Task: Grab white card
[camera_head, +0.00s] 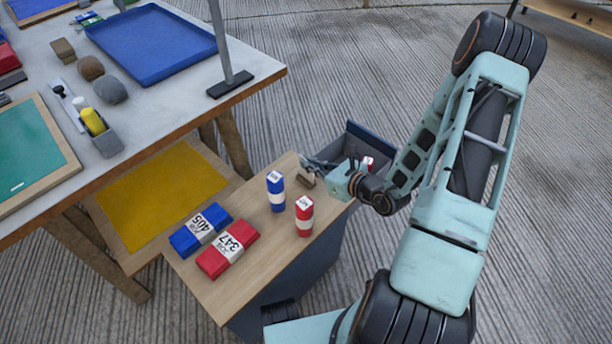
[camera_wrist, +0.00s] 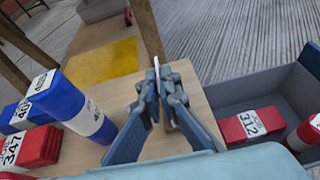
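My gripper (camera_wrist: 161,82) points away from the wrist camera, its two dark fingers nearly together at the tips. A thin white sliver, seen edge-on and looking like the white card (camera_wrist: 156,63), stands between the fingertips. The fingers appear closed on it; its face is hidden. In the head view my gripper (camera_head: 312,165) is at the far end of the small wooden top, beside a small brown block (camera_head: 306,180). I cannot make out the card in that view.
The wooden top (camera_head: 245,272) holds an upright blue roll (camera_head: 276,192), an upright red roll (camera_head: 304,215), and lying blue (camera_head: 201,230) and red (camera_head: 228,250) packs. A grey bin (camera_wrist: 245,92) with red items is at right. A cluttered table (camera_head: 150,110) stands left.

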